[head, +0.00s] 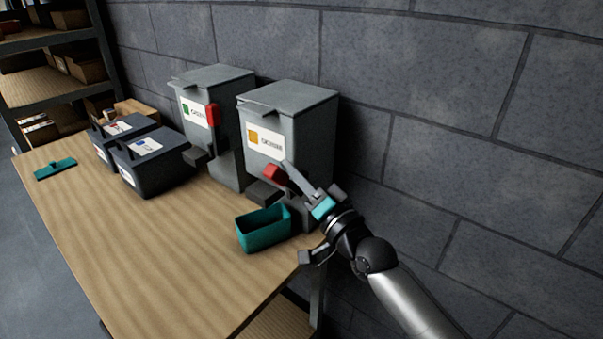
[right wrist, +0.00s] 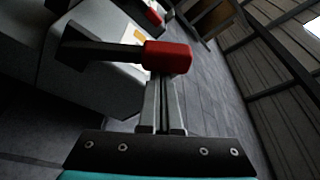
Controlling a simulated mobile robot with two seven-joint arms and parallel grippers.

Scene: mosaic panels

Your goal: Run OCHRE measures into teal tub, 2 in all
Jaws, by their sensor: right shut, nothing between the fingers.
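The dispenser with the ochre label (head: 285,120) stands against the wall, its red-ended lever (head: 272,173) low on its front. The teal tub (head: 263,232) stands on the table in front of it, near the spout (head: 265,194). I see no contents in the tub. My right gripper (head: 289,170) is shut and empty, its fingertips close beside the red lever end. In the right wrist view, the red lever end (right wrist: 168,57) lies by the shut fingertips (right wrist: 160,82). I cannot tell whether they touch. My left gripper is not in view.
A dispenser with a green label (head: 216,80) and raised red lever (head: 213,114) stands to the left. Two dark bins (head: 155,175) and a teal flat tool (head: 55,169) lie further left. The front of the wooden table (head: 150,240) is clear.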

